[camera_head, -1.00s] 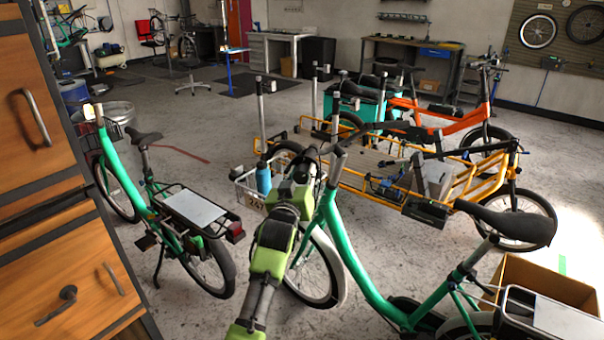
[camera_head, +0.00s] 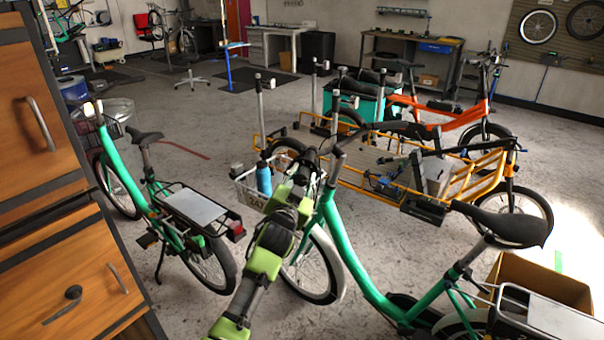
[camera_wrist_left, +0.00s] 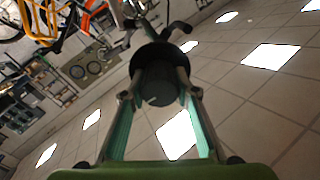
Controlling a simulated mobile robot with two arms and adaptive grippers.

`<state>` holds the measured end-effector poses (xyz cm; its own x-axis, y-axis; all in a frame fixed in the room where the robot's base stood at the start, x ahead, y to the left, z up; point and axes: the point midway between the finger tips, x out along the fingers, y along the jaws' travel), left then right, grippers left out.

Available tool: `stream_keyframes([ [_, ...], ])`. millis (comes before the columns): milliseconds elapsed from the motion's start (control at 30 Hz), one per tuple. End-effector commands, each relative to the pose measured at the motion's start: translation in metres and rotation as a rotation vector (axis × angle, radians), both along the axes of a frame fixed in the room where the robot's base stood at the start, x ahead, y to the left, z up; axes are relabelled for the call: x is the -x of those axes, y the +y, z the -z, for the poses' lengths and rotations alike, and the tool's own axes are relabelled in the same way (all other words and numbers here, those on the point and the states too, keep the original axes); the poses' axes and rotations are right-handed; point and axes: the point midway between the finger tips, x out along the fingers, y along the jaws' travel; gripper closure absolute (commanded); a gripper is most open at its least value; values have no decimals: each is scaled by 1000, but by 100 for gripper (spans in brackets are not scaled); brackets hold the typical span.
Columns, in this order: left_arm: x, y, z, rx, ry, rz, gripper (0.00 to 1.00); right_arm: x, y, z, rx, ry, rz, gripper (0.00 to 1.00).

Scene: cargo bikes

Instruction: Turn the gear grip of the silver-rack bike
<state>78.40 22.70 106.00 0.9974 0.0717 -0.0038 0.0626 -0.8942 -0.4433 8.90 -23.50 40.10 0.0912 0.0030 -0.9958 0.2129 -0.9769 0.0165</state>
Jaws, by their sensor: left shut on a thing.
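The green bike (camera_head: 345,245) with the silver rack (camera_head: 550,315) stands in the front middle of the head view, its handlebar towards my left arm. My left gripper (camera_head: 306,170) is at the near end of that handlebar. In the left wrist view, its two fingers (camera_wrist_left: 160,95) are closed on either side of a dark round grip (camera_wrist_left: 158,86), with a wider black collar behind it. The grip's end faces the camera. In the head view my gripper and wrist hide most of the grip. My right gripper is not in view.
Another green bike (camera_head: 125,185) stands left, by wooden drawers (camera_head: 75,285). A yellow cargo bike (camera_head: 465,185) is behind the handlebar. A cardboard box (camera_head: 540,280) is at right.

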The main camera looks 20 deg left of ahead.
Motion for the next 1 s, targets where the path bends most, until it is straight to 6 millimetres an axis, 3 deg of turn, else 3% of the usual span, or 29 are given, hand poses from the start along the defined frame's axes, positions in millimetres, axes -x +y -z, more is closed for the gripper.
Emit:
stream_keyframes([
  [300, 0, 0, 1, -103, 12, 5, 93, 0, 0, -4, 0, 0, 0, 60],
  [767, 0, 0, 2, -119, 13, 6, 93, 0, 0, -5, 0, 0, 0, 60],
  [800, 0, 0, 2, -119, 13, 6, 69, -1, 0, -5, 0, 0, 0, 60],
  [867, 0, 0, 1, -119, 13, 6, 55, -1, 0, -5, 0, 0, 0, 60],
  [1000, 0, 0, 1, -118, 12, 5, 55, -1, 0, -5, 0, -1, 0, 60],
])
